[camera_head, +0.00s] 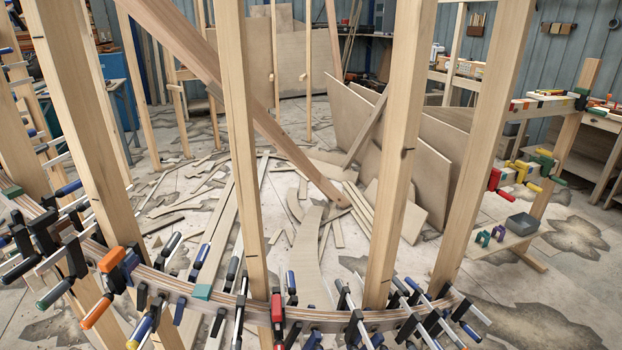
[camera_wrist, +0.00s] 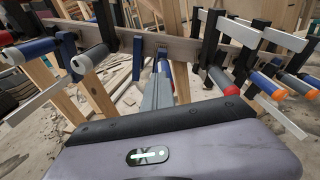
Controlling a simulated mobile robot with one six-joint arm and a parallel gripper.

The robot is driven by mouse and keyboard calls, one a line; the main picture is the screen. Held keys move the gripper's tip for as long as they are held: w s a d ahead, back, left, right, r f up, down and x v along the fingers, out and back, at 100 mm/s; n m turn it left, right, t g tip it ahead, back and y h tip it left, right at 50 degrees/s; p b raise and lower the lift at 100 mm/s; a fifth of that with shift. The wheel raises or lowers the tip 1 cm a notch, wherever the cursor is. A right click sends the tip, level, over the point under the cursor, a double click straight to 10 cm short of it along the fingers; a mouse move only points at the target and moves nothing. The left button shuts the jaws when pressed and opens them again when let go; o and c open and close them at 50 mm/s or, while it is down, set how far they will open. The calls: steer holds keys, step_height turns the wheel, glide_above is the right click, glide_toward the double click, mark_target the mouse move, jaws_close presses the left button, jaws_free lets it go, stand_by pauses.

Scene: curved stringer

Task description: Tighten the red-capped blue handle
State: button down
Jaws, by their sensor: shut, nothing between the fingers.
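A curved wooden rail (camera_head: 330,314) crosses the front, crowded with clamps. Upright posts (camera_head: 245,150) and a slanting beam (camera_head: 190,60) stand in the way. In the wrist view blue handles with orange ends (camera_wrist: 267,85) are close on the right. Offcuts litter the floor.

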steer(key=shift+d, duration=0.2)
steer(key=shift+w+d, duration=0.1)
steer(key=shift+d, duration=0.15)
stand_by(0.4)
steer(key=v, duration=0.6)
steer(key=shift+f+p, duration=0.35)
steer(key=shift+d, duration=0.1)
steer(key=shift+f+v, duration=0.15)
steer(key=shift+v, duration=0.55)
steer(key=shift+f+v, duration=0.15)
steer(key=shift+v, duration=0.5)
